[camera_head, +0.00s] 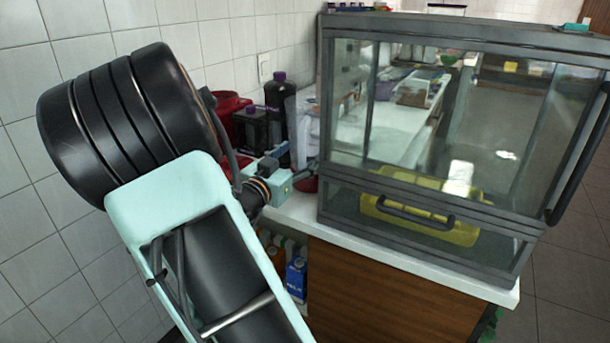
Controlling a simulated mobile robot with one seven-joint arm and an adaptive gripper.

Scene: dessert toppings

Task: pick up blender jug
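My arm reaches from the lower left toward the back of the white counter. My gripper (308,168) is small in view, at the left side of the glass case, and points right. Its fingertips are too small and partly covered to tell whether they are open or shut. A pale, clear-looking shape (308,118) stands just above my gripper, between a dark bottle and the glass case; it may be the blender jug, but I cannot tell for sure. I cannot see whether my gripper touches it.
A glass case (420,211) with dark frame and handles fills the right of the counter (375,255); a yellow tray (455,232) lies inside. A dark bottle with purple cap (280,105) and a red container (228,105) crowd the back. A tiled wall (40,235) stands left.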

